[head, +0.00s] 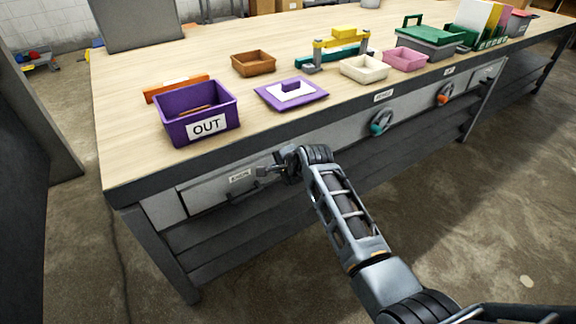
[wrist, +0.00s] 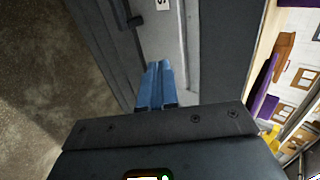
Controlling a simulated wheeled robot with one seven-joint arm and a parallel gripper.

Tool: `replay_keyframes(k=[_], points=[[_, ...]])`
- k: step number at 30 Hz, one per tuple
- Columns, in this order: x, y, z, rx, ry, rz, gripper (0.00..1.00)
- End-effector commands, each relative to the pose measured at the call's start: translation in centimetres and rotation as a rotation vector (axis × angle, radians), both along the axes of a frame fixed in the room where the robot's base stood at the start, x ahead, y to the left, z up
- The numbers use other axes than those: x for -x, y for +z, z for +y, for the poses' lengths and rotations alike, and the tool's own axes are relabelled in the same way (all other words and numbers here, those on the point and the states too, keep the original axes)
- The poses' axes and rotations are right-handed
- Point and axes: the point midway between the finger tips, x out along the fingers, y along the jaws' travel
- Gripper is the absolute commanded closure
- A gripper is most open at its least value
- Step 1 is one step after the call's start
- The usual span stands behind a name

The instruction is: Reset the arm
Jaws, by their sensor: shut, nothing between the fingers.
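My gripper (head: 268,170) is at the front of the workbench (head: 225,92), near the dark bar handle of a labelled drawer (head: 215,190). In the wrist view the blue fingers of my gripper (wrist: 157,84) are shut together with nothing between them. They point at the grey drawer front. The drawer looks closed. My arm reaches up from the lower right, extended toward the bench.
On the bench stand a purple OUT bin (head: 170,108), a purple lid (head: 316,94), a brown tray (head: 245,69), a cream tray (head: 360,75), a pink tray (head: 398,63) and a green-lidded box (head: 430,36). The floor in front is clear.

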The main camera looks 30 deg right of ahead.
Motion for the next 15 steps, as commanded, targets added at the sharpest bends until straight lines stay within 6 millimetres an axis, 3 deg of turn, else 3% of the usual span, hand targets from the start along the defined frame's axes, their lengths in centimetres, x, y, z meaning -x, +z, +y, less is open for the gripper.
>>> replay_keyframes(k=[7,15], points=[[3.0,2.8,0.0,0.001,0.0,0.0,1.0],[4.6,4.2,0.0,0.0,0.0,0.002,1.0]])
